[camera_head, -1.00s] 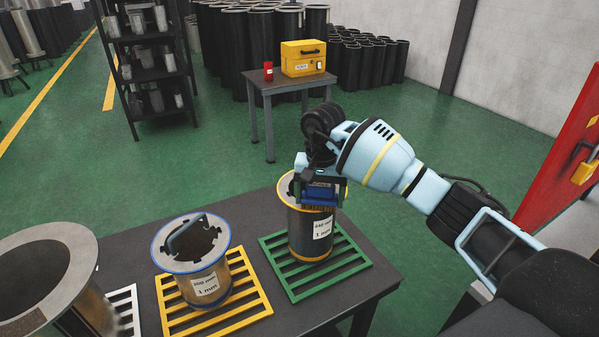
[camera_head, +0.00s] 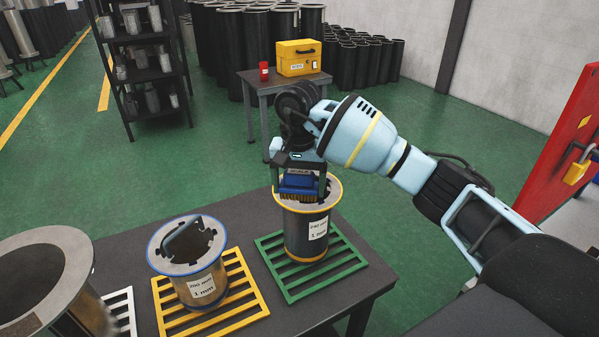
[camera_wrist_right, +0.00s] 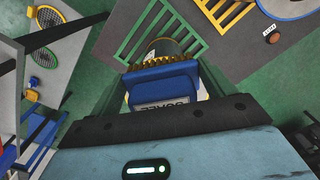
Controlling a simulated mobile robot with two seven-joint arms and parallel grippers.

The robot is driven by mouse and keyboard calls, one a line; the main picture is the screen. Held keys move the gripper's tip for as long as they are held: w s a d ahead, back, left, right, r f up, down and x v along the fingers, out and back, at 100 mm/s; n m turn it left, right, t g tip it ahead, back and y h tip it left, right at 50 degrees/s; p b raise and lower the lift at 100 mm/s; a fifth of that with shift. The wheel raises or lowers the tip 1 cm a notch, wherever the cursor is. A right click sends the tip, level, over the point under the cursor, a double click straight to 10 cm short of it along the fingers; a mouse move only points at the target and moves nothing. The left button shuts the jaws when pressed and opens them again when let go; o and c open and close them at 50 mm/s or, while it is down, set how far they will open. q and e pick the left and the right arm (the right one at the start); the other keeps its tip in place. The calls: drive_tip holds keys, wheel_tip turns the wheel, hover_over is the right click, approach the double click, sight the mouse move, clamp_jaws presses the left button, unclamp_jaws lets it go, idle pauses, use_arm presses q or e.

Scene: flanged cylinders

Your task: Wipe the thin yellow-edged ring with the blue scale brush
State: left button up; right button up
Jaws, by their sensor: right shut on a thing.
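The cylinder with the thin yellow-edged ring (camera_head: 329,193) on top stands upright on a green slatted grate. My right gripper (camera_head: 298,188) is shut on the blue scale brush (camera_head: 299,181), above the left part of that ring. The brush's tan bristles point down at the ring; I cannot tell whether they touch it. In the right wrist view, the blue brush (camera_wrist_right: 163,84) sits between the fingers, with bristles toward the cylinder (camera_wrist_right: 163,49), which it partly hides. My left gripper is not in view.
A blue-ringed cylinder (camera_head: 191,268) with a handle stands on a yellow grate (camera_head: 255,299). The green grate (camera_head: 352,262) lies to its right. A large flanged cylinder (camera_head: 77,262) is at left. Behind are a side table (camera_head: 257,83) with a yellow box (camera_head: 298,58) and a black shelf (camera_head: 158,75).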

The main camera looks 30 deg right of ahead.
drive_tip(key=shift+r, duration=1.35)
